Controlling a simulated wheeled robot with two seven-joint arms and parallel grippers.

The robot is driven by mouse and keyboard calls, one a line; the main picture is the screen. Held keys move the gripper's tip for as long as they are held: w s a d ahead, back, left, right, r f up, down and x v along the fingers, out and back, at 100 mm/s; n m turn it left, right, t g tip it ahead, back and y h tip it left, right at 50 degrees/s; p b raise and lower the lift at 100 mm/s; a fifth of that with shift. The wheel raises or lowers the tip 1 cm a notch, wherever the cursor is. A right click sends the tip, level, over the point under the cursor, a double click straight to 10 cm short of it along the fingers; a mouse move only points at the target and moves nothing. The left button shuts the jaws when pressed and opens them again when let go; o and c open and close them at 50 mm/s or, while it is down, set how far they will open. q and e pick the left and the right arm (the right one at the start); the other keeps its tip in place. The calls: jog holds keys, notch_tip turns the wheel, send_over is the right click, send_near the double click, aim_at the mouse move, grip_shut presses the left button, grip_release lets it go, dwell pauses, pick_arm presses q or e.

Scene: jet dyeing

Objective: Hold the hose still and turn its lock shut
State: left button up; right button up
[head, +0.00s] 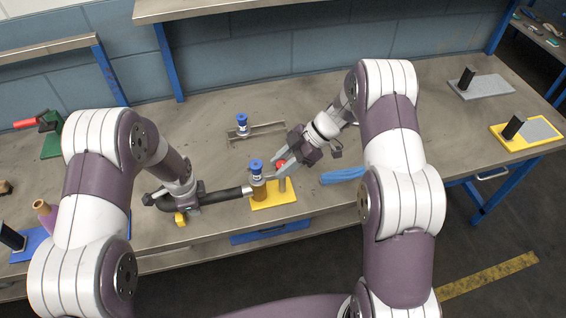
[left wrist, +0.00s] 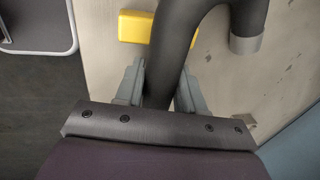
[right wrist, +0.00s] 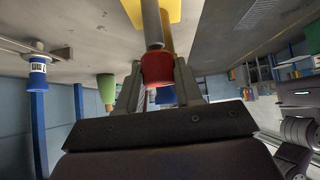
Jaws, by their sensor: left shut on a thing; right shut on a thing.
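The black hose (head: 222,196) runs level over the bench to a fitting on a yellow plate (head: 275,202). My left gripper (head: 188,204) is shut on the hose; the left wrist view shows the hose (left wrist: 182,52) between its fingers. On the plate stand a brown post with a blue cap (head: 256,167) and a grey post with a red cap (head: 280,163). My right gripper (head: 281,170) is shut on the red cap, which shows between its fingers in the right wrist view (right wrist: 157,70). I cannot tell how far the lock is turned.
A second blue-capped fitting (head: 242,124) stands behind on a metal bracket. A yellow block (left wrist: 134,27) lies beside the hose. A blue piece (head: 343,175) lies right of the plate. Grey (head: 482,87) and yellow-edged (head: 530,132) plates lie at the far right. The bench between is clear.

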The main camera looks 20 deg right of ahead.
pick_arm(q)
jog(key=shift+d, duration=0.15)
pick_arm(e)
jog(key=shift+s+a, duration=0.1)
jog(key=shift+a, duration=0.1)
jog(key=o, duration=1)
jog(key=shift+o, duration=0.2)
jog(key=v, duration=1.2)
jog(key=shift+d+f, duration=0.1)
pick_arm(q)
jog(key=o, duration=1.1)
jog(key=shift+o, duration=0.2)
